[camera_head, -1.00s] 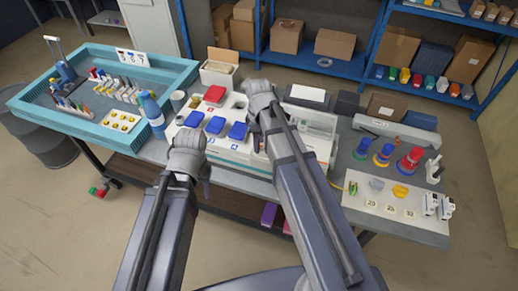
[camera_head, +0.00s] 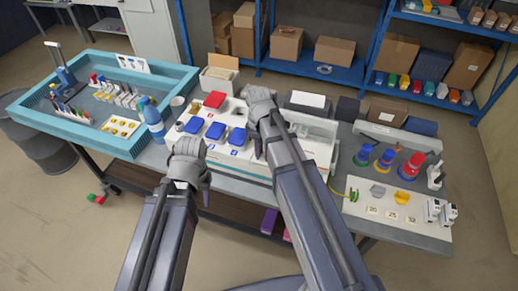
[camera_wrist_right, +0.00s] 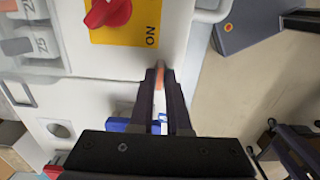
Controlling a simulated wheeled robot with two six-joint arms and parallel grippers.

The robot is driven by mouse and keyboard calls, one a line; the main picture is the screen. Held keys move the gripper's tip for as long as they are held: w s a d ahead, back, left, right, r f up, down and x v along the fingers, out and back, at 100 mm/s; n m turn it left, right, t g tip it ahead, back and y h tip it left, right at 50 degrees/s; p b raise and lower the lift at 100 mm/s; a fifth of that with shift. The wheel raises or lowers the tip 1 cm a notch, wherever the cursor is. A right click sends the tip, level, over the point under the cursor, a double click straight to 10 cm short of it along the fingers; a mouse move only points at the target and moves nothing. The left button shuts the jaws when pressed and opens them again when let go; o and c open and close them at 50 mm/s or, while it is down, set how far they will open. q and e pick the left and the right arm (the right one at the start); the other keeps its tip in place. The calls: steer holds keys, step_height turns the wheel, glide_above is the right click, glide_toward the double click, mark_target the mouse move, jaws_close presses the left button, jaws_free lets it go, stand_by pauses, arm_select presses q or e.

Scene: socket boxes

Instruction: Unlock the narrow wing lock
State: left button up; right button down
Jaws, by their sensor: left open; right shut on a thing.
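My right gripper (camera_wrist_right: 160,85) is shut on a narrow orange-brown piece (camera_wrist_right: 160,76) at the edge of the white box. It looks like the wing of the narrow wing lock, though the fingers hide most of it. In the head view my right gripper (camera_head: 257,97) is over the back middle of the white socket box (camera_head: 222,154), and its fingertips are hidden. My left gripper (camera_head: 188,150) is open and empty in front of the box's left part, apart from the lids.
A red rotary switch on a yellow plate (camera_wrist_right: 140,25) is close to my right fingers. A blue bottle (camera_head: 152,120) and a teal tray (camera_head: 131,146) are at left, colored rings (camera_head: 383,160) at right.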

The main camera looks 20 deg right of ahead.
stand_by(0.4)
steer(key=m, duration=0.4)
steer(key=shift+m, duration=0.3)
steer(key=m, duration=0.4)
steer(key=shift+m, duration=0.3)
steer(key=m, duration=0.4)
steer(key=shift+m, duration=2.4)
steer(key=c, duration=0.9)
jaws_free()
